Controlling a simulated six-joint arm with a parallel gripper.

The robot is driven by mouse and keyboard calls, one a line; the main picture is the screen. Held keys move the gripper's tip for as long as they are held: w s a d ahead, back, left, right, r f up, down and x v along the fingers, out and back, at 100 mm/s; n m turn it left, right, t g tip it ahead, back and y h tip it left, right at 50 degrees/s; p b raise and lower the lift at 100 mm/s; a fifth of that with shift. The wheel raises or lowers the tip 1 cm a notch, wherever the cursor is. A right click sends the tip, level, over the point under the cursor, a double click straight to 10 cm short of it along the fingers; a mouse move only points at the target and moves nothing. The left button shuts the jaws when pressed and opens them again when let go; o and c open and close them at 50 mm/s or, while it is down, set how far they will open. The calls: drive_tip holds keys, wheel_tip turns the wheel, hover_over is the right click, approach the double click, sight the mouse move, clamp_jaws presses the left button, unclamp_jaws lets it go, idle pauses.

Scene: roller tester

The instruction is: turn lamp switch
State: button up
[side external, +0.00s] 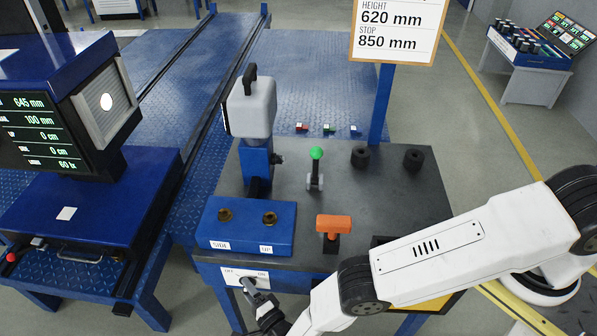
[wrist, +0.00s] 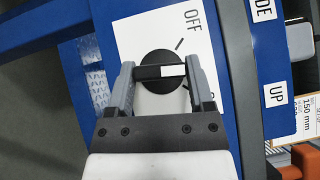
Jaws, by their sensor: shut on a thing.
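The lamp switch is a round black knob (wrist: 158,57) with a raised bar and a white mark, on a white OFF/ON plate (wrist: 192,42). In the wrist view the bar lies crosswise between the fingers of my gripper (wrist: 160,72), which is shut on it. The white mark sits toward the right, between OFF and the mostly hidden ON label. In the side view my gripper (side external: 258,298) is at the plate (side external: 236,276) on the bench's front face, and the knob is largely hidden.
Above the plate is a blue box (side external: 246,236) labelled SIDE and UP. An orange T-handle (side external: 333,224), a green-topped lever (side external: 316,155) and black rollers (side external: 413,159) stand on the bench. A lamp-like white unit (side external: 250,108) is behind. A screen (side external: 40,130) stands left.

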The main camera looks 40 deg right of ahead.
drive_tip(key=shift+a+m+t, duration=0.1)
drive_tip(key=shift+m+t, duration=0.5)
idle(0.3)
drive_tip(key=o, duration=1.2)
drive_tip(key=shift+o, duration=0.2)
drive_tip(key=shift+s, duration=0.15)
drive_tip(key=s+f, duration=0.1)
drive_tip(key=s, duration=0.6)
drive_tip(key=shift+s+f, duration=0.2)
drive_tip(key=shift+f, duration=0.05)
